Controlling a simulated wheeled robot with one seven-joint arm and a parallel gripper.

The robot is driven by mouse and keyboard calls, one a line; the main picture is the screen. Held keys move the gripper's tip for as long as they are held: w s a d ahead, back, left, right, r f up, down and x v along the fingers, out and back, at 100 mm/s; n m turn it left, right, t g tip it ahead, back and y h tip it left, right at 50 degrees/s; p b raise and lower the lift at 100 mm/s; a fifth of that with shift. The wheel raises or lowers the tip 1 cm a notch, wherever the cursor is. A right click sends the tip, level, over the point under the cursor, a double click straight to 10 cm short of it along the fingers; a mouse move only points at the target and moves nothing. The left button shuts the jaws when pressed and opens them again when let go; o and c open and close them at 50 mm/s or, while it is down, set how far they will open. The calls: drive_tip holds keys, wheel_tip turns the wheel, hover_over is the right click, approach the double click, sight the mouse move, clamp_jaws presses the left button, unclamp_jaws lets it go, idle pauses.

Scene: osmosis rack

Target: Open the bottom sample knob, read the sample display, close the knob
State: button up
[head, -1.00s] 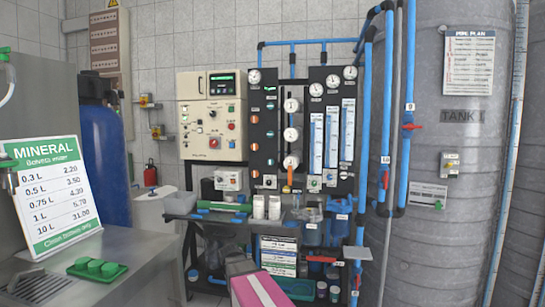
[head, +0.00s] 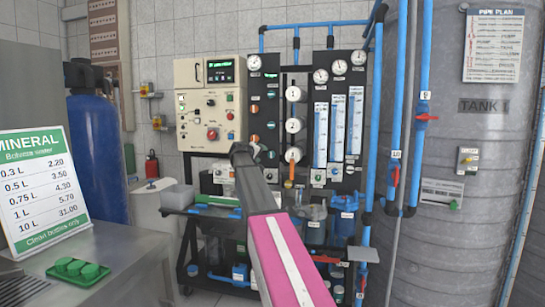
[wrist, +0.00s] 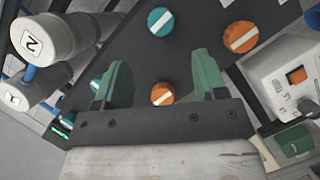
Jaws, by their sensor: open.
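A column of teal and orange knobs is on the black panel (head: 273,110). My gripper (head: 256,150) is at the panel's lower left and hides the lower knobs in the head view. In the wrist view my gripper (wrist: 162,85) is open, its green fingers spread and empty. An orange knob (wrist: 163,94) shows between the fingers; I cannot tell if they touch it. Another orange knob (wrist: 241,36) and teal knobs (wrist: 161,21) (wrist: 97,84) are around it. I cannot tell which is the bottom sample knob. A lit green display (head: 220,71) on the cream control box is too small to read.
White cylinders (wrist: 45,35) numbered 1 and 2 stand out beside the knobs. A white box (wrist: 285,75) with an orange part is right of them in the wrist view. Blue pipes (head: 418,120) run right of the panel.

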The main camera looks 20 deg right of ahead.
sight(271, 155)
drive_tip(key=x, duration=1)
drive_tip(key=shift+w+d+f, duration=0.2)
drive_tip(key=shift+d, duration=0.1)
drive_tip(key=c, duration=0.9)
